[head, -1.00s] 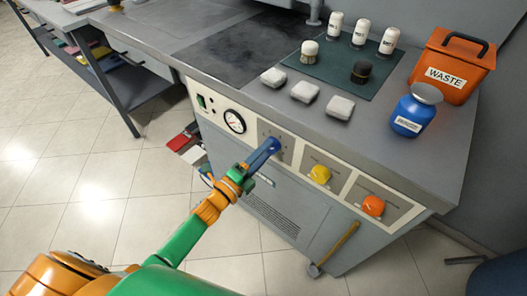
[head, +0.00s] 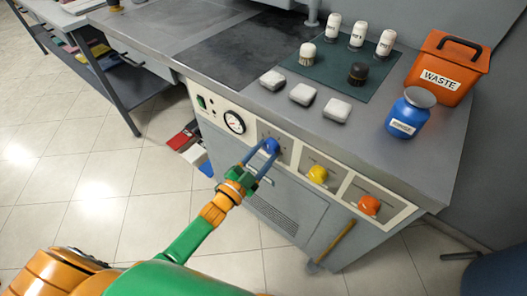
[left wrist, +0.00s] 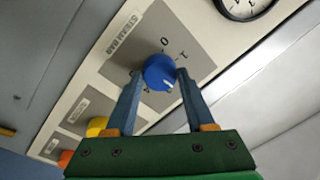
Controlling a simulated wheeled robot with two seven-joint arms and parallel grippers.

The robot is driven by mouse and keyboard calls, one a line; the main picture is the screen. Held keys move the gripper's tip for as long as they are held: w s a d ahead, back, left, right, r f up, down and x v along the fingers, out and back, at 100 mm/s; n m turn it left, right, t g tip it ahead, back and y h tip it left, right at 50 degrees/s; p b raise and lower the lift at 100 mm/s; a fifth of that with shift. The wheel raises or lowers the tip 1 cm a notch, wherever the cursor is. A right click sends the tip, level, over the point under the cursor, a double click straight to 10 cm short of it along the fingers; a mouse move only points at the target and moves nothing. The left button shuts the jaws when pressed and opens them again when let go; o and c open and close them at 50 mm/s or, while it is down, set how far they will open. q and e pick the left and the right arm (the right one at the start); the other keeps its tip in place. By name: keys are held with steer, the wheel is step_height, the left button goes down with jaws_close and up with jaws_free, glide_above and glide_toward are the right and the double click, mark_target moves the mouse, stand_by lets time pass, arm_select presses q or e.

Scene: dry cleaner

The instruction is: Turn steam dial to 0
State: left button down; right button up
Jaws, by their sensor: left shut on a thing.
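The blue steam dial (head: 270,146) is on the front panel of the grey machine, right of the round gauge. My left gripper (head: 267,152) has its two blue fingers on either side of the dial and is shut on it. In the left wrist view the dial (left wrist: 160,72) sits between the fingertips (left wrist: 157,77), under a "STEAM BAR" label (left wrist: 124,32). Scale marks show on its plate; a 0-like mark lies above the dial. A small white mark shows low on the dial's face. The fingers hide part of the scale. My right gripper is out of view.
A yellow dial (head: 317,174) and an orange dial (head: 369,204) are farther right on the panel. A pressure gauge (head: 234,121) is to the left. A wooden-handled tool (head: 333,244) hangs below. Bottles, pads and a waste bin (head: 446,75) stand on top.

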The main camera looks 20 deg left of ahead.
arm_select(q)
steer(key=n, duration=0.3)
steer(key=n+p, duration=0.1)
steer(key=n, duration=0.2)
steer(key=shift+r+n+p, duration=0.2)
steer(key=shift+n+p, duration=0.1)
steer(key=n+p, duration=0.1)
steer(key=n, duration=0.5)
steer(key=shift+d+r+g, duration=0.1)
steer(key=shift+g, duration=0.2)
steer(key=n, duration=0.5)
steer(key=shift+n, duration=0.3)
steer(key=n+b, duration=0.1)
steer(key=n, duration=0.4)
steer(key=shift+g, duration=0.4)
steer(key=shift+r+n, duration=0.1)
steer(key=shift+n, duration=0.3)
steer(key=shift+c, duration=1.3)
jaws_free()
steer(key=shift+w, duration=0.1)
